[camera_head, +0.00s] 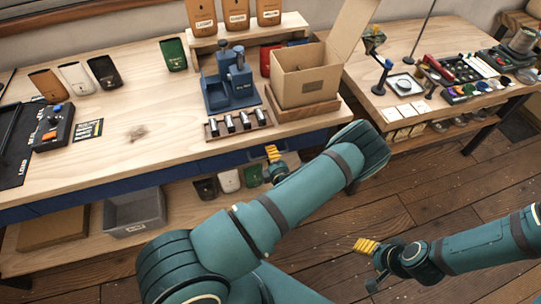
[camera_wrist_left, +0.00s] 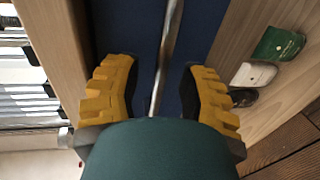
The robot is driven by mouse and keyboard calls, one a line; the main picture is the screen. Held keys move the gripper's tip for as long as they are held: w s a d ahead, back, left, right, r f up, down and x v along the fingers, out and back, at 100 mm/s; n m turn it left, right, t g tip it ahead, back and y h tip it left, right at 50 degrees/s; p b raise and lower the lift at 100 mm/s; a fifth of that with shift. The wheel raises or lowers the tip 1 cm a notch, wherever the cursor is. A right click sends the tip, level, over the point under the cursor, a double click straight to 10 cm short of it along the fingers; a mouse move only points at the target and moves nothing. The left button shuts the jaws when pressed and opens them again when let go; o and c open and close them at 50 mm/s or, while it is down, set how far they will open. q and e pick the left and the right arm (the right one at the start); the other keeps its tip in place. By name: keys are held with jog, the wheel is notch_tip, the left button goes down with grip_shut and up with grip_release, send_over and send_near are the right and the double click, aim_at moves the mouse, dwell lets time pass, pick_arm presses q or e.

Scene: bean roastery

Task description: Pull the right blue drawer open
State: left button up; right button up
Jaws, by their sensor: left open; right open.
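The right blue drawer (camera_head: 226,160) sits under the front edge of the wooden bench and looks shut. In the left wrist view its blue front (camera_wrist_left: 190,40) fills the middle, with a long metal bar handle (camera_wrist_left: 170,35) running across it. My left gripper (camera_head: 272,154) is at the drawer front. Its yellow fingers are open, one on each side of the handle; neither visibly touches it. My right gripper (camera_head: 366,246) hangs open over the floor, well away from the drawer. My left arm hides part of the bench front in the head view.
A cardboard box (camera_head: 302,82), a blue press (camera_head: 229,85) and a rack of small cups (camera_head: 238,123) stand on the bench above the drawer. A grey bin (camera_head: 134,212) and bags are on the lower shelf. A second table (camera_head: 425,85) is at right. Floor before the bench is clear.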

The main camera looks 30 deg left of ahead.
pick_arm(q)
jog(key=shift+w+a, duration=0.25)
jog(key=shift+a, duration=0.1)
jog(key=shift+o, duration=0.2)
grip_shut()
jog(key=shift+d, duration=0.1)
